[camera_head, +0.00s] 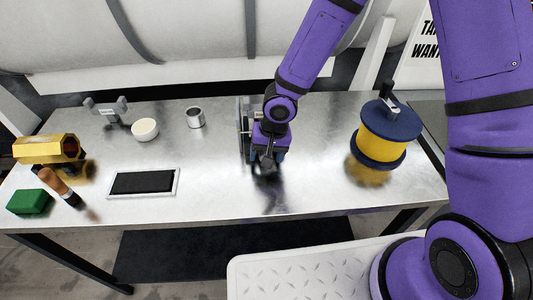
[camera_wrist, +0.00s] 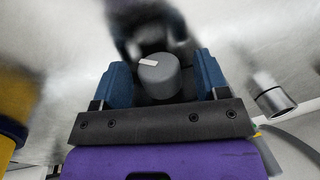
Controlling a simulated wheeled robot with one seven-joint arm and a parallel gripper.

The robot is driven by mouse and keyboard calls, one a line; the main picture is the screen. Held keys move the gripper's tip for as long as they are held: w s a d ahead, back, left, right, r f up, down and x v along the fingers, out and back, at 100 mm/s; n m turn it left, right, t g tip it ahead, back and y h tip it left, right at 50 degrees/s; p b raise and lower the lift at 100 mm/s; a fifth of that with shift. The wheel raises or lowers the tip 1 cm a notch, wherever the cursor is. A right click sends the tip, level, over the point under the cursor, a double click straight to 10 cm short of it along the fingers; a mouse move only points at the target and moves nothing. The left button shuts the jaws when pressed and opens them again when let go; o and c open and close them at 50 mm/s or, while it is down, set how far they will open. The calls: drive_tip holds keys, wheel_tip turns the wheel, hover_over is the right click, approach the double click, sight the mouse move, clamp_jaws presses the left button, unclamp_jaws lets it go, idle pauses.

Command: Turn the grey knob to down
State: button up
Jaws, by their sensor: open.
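The grey knob (camera_wrist: 158,77) is a dark grey round cap with a short white mark. In the wrist view the mark runs from near its middle toward the left. My gripper (camera_wrist: 161,82) is open, with one blue finger on either side of the knob; I cannot tell whether either touches it. In the head view my gripper (camera_head: 267,160) is low over the middle of the table, beside an upright grey unit (camera_head: 243,128). My gripper and arm hide the knob there.
A yellow spool with blue ends (camera_head: 382,135) stands to the right on the metal table (camera_head: 225,185). To the left are a metal cup (camera_head: 195,118), a white bowl (camera_head: 145,130), a black-topped tray (camera_head: 143,183), a green block (camera_head: 29,202) and a yellow hollow piece (camera_head: 46,149).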

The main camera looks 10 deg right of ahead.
drive_tip(key=shift+f, duration=0.1)
drive_tip(key=shift+c, duration=0.3)
drive_tip(key=c, duration=0.9)
drive_tip(key=shift+a, duration=0.1)
drive_tip(key=shift+a+h, duration=0.2)
drive_tip(key=shift+h, duration=2.8)
drive_tip(key=o, duration=1)
drive_tip(key=shift+c, duration=0.2)
